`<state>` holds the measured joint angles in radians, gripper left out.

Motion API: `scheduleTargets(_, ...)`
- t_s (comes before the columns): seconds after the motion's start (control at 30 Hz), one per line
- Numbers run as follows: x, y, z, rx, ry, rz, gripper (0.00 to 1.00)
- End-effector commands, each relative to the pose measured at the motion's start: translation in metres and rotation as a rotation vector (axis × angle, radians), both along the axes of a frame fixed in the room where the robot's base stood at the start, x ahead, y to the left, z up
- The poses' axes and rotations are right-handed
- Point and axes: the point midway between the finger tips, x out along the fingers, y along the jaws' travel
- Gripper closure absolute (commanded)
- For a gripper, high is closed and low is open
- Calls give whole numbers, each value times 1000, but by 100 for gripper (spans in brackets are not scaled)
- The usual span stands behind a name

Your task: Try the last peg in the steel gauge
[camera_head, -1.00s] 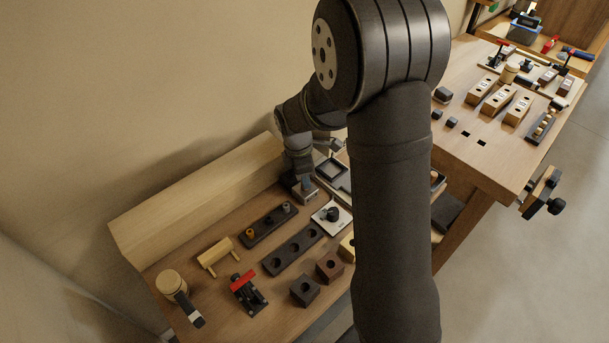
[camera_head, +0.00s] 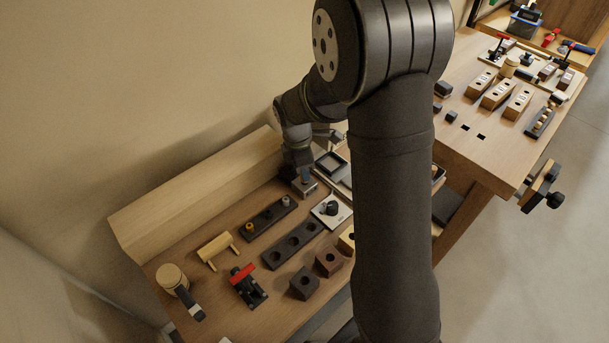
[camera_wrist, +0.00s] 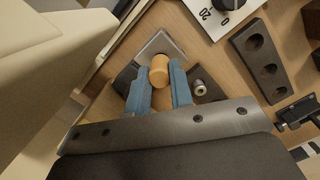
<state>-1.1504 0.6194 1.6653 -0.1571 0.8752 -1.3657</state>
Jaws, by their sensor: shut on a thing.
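My gripper (camera_wrist: 160,84) has blue fingers and is shut on an orange-tan peg (camera_wrist: 159,72). The steel gauge (camera_wrist: 159,46) is a small square grey block just beyond the peg in the wrist view. In the head view the gauge (camera_head: 304,187) sits on the bench, with my gripper (camera_head: 305,176) right above it. The peg is hidden in the head view, and I cannot tell whether its lower end is inside the gauge.
A dark holed block (camera_head: 292,246) and a white dial plate (camera_head: 331,211) lie near the rack. A square-framed tray (camera_head: 331,164) is beside the gauge. A red-handled clamp (camera_head: 248,286), a mallet (camera_head: 178,289) and dark blocks (camera_head: 304,286) stand at the front. A wooden beam (camera_head: 200,200) runs behind.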

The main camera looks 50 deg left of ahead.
Motion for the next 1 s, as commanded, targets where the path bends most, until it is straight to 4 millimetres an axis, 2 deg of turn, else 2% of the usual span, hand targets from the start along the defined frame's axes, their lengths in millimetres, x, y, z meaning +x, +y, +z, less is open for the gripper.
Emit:
scheduleTargets(0.6, 0, 0, 38, 1, 0, 0, 100)
scheduleTargets(1.0, 0, 0, 43, 0, 0, 0, 100)
